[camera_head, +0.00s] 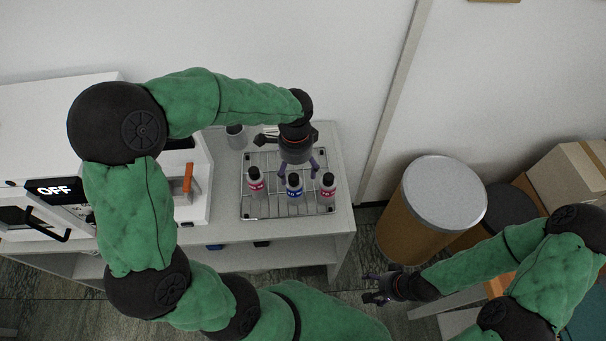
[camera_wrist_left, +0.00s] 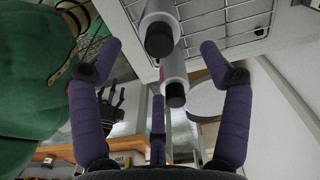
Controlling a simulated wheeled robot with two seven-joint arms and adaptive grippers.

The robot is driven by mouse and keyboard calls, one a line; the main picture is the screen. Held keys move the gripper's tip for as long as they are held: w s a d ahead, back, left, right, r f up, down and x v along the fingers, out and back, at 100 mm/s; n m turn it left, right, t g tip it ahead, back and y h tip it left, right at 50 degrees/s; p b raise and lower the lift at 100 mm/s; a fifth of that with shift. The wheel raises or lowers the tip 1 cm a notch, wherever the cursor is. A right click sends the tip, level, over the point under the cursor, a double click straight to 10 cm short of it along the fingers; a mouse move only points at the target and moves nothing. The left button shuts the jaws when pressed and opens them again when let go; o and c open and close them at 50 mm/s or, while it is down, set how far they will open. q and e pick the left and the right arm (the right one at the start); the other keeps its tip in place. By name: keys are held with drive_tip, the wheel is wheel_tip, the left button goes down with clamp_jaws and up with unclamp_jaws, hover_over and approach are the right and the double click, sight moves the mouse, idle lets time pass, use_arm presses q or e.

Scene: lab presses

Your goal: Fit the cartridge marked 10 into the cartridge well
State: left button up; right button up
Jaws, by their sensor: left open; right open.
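Three white cartridges with black caps stand on a wire rack: one with a red label (camera_head: 255,181), one with a blue label (camera_head: 294,187) in the middle, and one with a red label (camera_head: 328,187) at right. The label numbers are too small to read surely. My left gripper (camera_head: 299,170) is open, fingers pointing down just behind and above the middle and right cartridges. In the left wrist view two cartridges, one nearer (camera_wrist_left: 160,38) and one beyond (camera_wrist_left: 175,90), show between its spread fingers. My right gripper (camera_head: 376,288) is open and empty at lower right. I cannot identify the cartridge well surely.
The wire rack (camera_head: 265,210) lies on a grey bench (camera_head: 225,180). A grey cylinder (camera_head: 236,138) stands behind the rack. A lidded drum (camera_head: 445,192) stands right, beside cardboard boxes (camera_head: 568,178).

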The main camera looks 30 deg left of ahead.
sight(297, 177)
use_arm(q)
drive_tip(key=shift+w+f, duration=0.15)
drive_tip(key=shift+f, duration=0.1)
wheel_tip(297, 177, down, 4)
drive_tip(key=shift+f+b, duration=0.2)
drive_tip(key=shift+b, duration=0.35)
drive_tip(key=shift+a+f, duration=0.1)
drive_tip(key=shift+f, duration=0.3)
drive_tip(key=f, duration=0.1)
drive_tip(key=f+b, duration=0.1)
drive_tip(key=f, duration=0.3)
drive_tip(key=shift+s+a, duration=0.25)
drive_tip(key=shift+a, duration=0.05)
drive_tip(key=c, duration=1.4)
drive_tip(key=shift+r, duration=0.1)
